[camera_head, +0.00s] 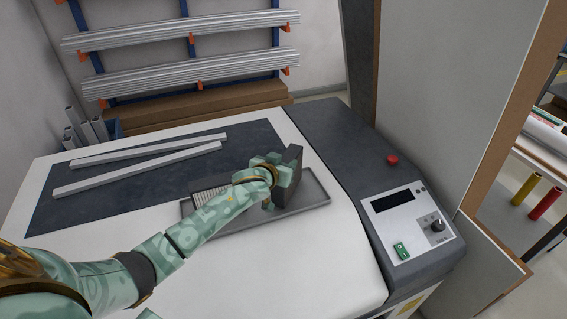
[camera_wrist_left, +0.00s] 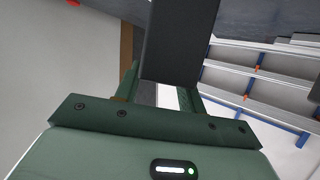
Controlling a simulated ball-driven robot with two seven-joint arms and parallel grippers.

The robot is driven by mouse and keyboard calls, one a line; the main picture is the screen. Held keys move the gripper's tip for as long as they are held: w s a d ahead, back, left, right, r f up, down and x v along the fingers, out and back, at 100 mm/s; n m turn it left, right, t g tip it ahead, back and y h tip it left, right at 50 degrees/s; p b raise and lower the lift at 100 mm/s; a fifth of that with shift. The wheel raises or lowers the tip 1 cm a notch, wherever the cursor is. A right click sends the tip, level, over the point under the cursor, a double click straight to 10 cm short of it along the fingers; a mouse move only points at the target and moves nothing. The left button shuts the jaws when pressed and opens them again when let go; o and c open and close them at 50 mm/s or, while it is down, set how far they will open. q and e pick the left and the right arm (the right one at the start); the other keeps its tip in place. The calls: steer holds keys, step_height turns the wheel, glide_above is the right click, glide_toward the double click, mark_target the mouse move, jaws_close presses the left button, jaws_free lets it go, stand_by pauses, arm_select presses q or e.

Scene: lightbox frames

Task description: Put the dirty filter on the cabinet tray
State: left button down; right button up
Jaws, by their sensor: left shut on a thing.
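My left gripper (camera_head: 274,176) is shut on a dark grey slab, the dirty filter (camera_head: 293,158). The filter stands on edge, over the right part of the shallow grey cabinet tray (camera_head: 317,187). I cannot tell whether its lower edge touches the tray. In the left wrist view the filter (camera_wrist_left: 178,40) sticks out beyond the fingers of my left gripper (camera_wrist_left: 160,88). A light pleated piece (camera_head: 211,188) shows at the tray's left part, partly hidden by my left arm. My right gripper is not in view.
The tray lies on a white cabinet top (camera_head: 310,270) with a dark inset mat (camera_head: 110,190). Two pale bars (camera_head: 140,168) lie on the mat. A control panel (camera_head: 408,220) with a red button (camera_head: 392,160) is at right. A rack of bars (camera_head: 190,70) stands behind.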

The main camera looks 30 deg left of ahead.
arm_select(q)
steer(key=shift+w+d, duration=0.15)
steer(key=shift+w, duration=0.05)
steer(key=shift+w+f, duration=0.1)
steer(key=shift+f, duration=0.3)
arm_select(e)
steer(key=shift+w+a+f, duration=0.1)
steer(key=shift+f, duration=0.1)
arm_select(q)
steer(key=shift+f+b, duration=0.2)
steer(key=shift+b, duration=0.1)
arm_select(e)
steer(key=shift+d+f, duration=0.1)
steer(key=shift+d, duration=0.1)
arm_select(q)
steer(key=c, duration=0.8)
jaws_free()
steer(key=shift+o, duration=0.2)
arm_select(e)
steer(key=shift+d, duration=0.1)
arm_select(q)
steer(key=shift+s, duration=0.2)
